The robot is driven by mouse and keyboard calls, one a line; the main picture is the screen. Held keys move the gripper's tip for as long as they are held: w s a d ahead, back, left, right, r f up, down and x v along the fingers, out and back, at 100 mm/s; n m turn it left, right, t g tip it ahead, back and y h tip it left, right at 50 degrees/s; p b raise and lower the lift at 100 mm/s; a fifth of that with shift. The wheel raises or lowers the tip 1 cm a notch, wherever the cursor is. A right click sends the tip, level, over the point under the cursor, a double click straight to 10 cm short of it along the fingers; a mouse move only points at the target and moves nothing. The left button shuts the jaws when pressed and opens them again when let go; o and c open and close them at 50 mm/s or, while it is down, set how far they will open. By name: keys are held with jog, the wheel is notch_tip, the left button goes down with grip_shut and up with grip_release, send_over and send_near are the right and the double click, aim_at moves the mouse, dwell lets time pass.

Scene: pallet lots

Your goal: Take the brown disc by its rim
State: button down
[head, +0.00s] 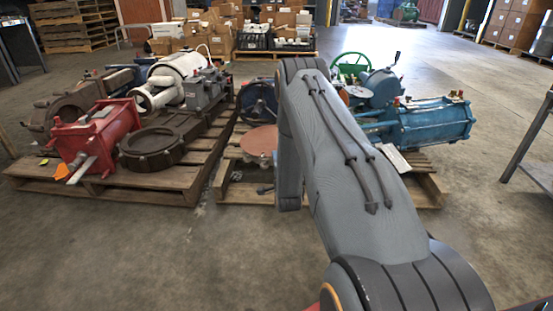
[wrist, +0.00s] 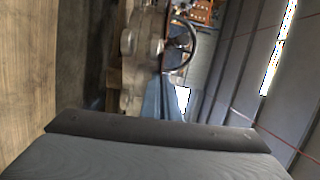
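The brown disc (head: 259,141) lies flat, reddish-brown and round, on the right-hand pallet (head: 240,193) in the head view. My arm hides part of its right side. The lower end of my arm hangs just right of the disc, in front of it in the picture; I cannot tell whether it touches. My gripper's fingertips cannot be made out there. In the wrist view a dark grey part of my own fills the bottom, with no finger gap visible. I cannot make out the disc in the wrist view.
Blue machinery (head: 430,121) and a green handwheel (head: 351,68) stand on the same pallet, right of my arm. The left pallet (head: 170,184) holds a red machine (head: 97,133) and a dark ring-shaped casting (head: 152,148). The floor in front is clear.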

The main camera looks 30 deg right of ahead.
jog(key=shift+r+p, duration=0.75)
jog(key=shift+r, duration=0.2)
jog(key=p+v, duration=0.6)
jog(key=v, duration=0.4)
jog(key=shift+d+p, duration=0.3)
dwell(0.7)
notch_tip(320, 180, up, 22)
jog(key=p, duration=1.7)
dwell(0.8)
dwell(0.4)
